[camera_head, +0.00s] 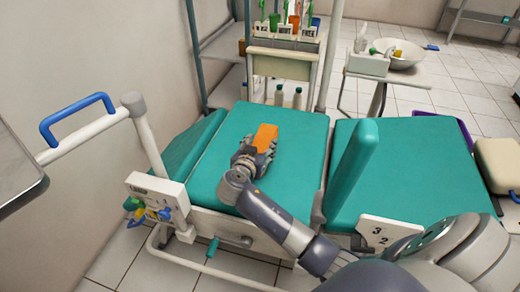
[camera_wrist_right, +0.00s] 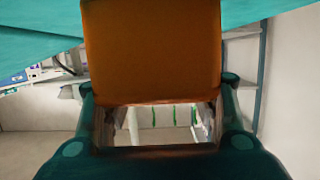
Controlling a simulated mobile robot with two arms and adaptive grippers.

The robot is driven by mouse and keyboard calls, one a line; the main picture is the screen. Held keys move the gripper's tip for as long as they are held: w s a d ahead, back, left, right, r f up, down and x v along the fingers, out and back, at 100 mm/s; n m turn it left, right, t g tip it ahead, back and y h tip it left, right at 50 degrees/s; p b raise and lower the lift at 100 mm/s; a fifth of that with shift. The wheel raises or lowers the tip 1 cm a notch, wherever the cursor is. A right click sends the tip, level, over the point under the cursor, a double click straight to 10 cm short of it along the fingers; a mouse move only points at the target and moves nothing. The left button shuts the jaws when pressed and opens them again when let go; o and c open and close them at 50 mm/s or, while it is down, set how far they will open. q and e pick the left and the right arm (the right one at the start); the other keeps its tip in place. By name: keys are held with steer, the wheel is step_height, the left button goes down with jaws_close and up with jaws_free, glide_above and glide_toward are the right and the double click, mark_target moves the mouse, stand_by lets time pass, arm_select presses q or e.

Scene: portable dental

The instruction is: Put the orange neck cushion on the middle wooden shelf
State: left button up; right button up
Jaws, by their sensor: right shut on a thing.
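The orange neck cushion (camera_head: 266,136) is a small orange block above the teal pad of the dental chair (camera_head: 215,155) in the head view. My right gripper (camera_head: 257,150) is shut on its near end. In the wrist view the cushion (camera_wrist_right: 152,50) fills the upper middle, between the fingers of my right gripper (camera_wrist_right: 155,118). I cannot tell whether the cushion touches the pad. The shelf rack stands behind the chair at the back left, with a pale upper board (camera_head: 223,46) and a lower board (camera_head: 229,90) showing; other boards are hidden. My left gripper is out of view.
A white holder with colourful tools (camera_head: 285,42) stands behind the chair, with small bottles (camera_head: 288,97) below it. A raised teal panel (camera_head: 352,172) stands right of the pad. A blue-handled rail (camera_head: 80,115) is at left. A side table with a bowl (camera_head: 398,53) is at back right.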

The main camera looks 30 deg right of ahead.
steer(key=shift+s+a+r, duration=0.35)
steer(key=shift+s+r, duration=0.15)
steer(key=shift+r, duration=0.25)
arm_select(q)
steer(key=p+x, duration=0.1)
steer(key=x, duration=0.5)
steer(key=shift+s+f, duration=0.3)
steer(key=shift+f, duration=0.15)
arm_select(e)
steer(key=s+a+r, duration=0.1)
steer(key=s+a, duration=0.6)
steer(key=s, duration=0.6)
steer(key=shift+a+r, duration=0.2)
steer(key=shift+r, duration=0.05)
